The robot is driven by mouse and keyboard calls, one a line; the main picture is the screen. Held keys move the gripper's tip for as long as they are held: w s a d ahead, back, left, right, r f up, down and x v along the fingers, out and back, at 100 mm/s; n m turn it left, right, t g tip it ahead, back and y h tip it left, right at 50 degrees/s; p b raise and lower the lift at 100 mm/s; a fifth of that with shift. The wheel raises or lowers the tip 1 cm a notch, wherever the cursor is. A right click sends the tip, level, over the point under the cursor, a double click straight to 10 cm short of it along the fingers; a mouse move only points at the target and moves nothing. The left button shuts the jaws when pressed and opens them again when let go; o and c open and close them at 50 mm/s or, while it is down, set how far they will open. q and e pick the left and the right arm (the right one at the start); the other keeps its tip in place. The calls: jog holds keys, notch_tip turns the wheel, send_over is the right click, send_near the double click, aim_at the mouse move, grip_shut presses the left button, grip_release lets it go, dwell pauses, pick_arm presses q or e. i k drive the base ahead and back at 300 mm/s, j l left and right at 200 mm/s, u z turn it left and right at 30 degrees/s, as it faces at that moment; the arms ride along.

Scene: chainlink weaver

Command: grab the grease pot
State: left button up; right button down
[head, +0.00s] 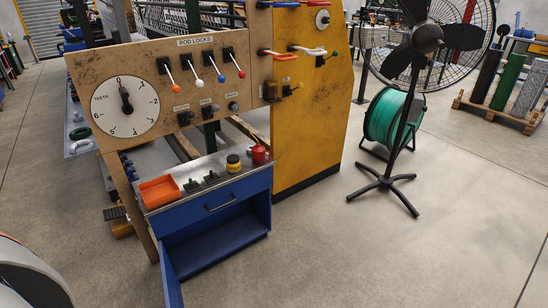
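A small yellow pot with a dark lid (233,164) stands upright on the metal top of a blue cabinet, and looks like the grease pot; no label on it is readable. A red can (258,154) stands close to its right, toward the back corner. Neither of my grippers is in view, and nothing is seen touching the pot.
The blue cabinet (215,206) has an open lower compartment. An orange tray (160,191) and small dark parts (201,181) share its top. The control panel (150,60) rises behind; a yellow machine cabinet (306,120) stands right. The floor (350,255) in front is clear.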

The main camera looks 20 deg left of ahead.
aim_at(233, 163)
jog(key=i+l, duration=0.15)
jog(key=i, duration=0.5)
jog(key=i+l, duration=0.15)
jog(key=i, duration=0.55)
jog(key=i+u, duration=0.3)
jog(key=u, duration=0.15)
jog(key=i+l+u, duration=0.15)
jog(key=u, duration=0.3)
jog(key=i+l+u, duration=0.25)
jog(key=u, duration=0.2)
jog(key=i+l+u, duration=0.3)
jog(key=u, duration=0.15)
jog(key=i+l+u, duration=0.1)
jog(key=l+u, duration=0.35)
jog(key=j, duration=0.1)
